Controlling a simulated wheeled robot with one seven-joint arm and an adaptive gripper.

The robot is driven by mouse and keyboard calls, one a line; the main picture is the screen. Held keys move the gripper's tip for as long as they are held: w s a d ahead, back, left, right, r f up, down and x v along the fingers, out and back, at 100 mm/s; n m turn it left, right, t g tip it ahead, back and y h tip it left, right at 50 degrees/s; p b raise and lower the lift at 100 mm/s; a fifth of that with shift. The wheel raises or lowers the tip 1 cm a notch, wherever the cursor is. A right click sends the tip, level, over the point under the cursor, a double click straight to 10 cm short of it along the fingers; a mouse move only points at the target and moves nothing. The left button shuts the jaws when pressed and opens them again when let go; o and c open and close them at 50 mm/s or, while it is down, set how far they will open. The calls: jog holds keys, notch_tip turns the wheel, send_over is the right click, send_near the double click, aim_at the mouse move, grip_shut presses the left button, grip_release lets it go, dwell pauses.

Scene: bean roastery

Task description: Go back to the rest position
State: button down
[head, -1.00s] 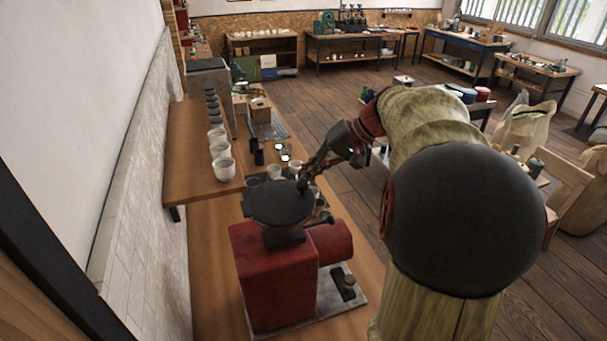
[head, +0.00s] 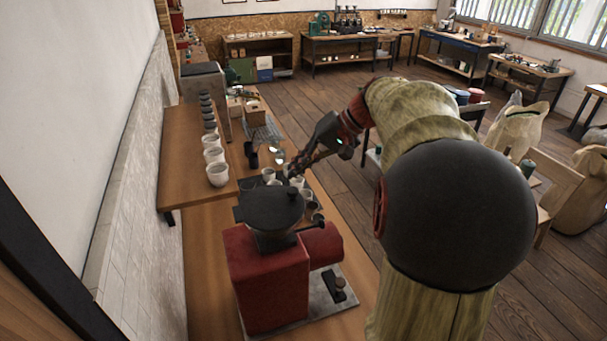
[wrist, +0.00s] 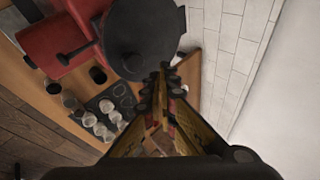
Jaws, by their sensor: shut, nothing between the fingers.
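My gripper (head: 291,172) reaches out above the long wooden counter in the head view, just beyond the dark lid of the red grinder. It holds nothing. In the wrist view its fingers (wrist: 160,75) are together, their tips overlapping the edge of the dark round lid. The red grinder (head: 265,275) stands on the counter in front of me, its dark hopper lid (head: 268,207) on top. It also shows at the upper left of the wrist view (wrist: 45,43).
Several cups stand on the counter beyond the grinder, some on a dark tray (wrist: 124,102). A row of white cups (head: 218,175) stands on the raised wooden shelf by the tiled wall (head: 140,215). A wooden chair (head: 553,183) and sacks (head: 515,130) are at the right. Open floor (head: 330,105) lies beyond.

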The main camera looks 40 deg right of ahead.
jog(key=d+b+v, duration=0.1)
jog(key=v, duration=0.8)
jog(key=shift+s, duration=0.25)
jog(key=shift+d+f, duration=0.1)
jog(key=shift+f, duration=0.05)
jog(key=s+d+f+m+g+h+b, duration=0.1)
jog(key=s+f+m+g+h, duration=0.2)
jog(key=f, duration=0.8)
jog(key=s+a+f+n+b, duration=0.3)
jog(key=a+f+b, duration=0.3)
jog(key=a, duration=0.4)
jog(key=s+a+f+n+t+h+b, duration=0.1)
jog(key=s+a+f+n+b, duration=0.2)
jog(key=a+f+b, duration=0.3)
jog(key=s+a+f+n+h+b, duration=0.1)
jog(key=s+a+f+n+b, duration=0.2)
jog(key=a+f+b, duration=0.3)
jog(key=a+f+n, duration=0.1)
jog(key=a+f, duration=0.1)
jog(key=a, duration=0.2)
jog(key=a+f, duration=0.2)
jog(key=a, duration=0.3)
jog(key=shift+a+f+n+t, duration=0.2)
jog(key=shift+f+n+t, duration=0.2)
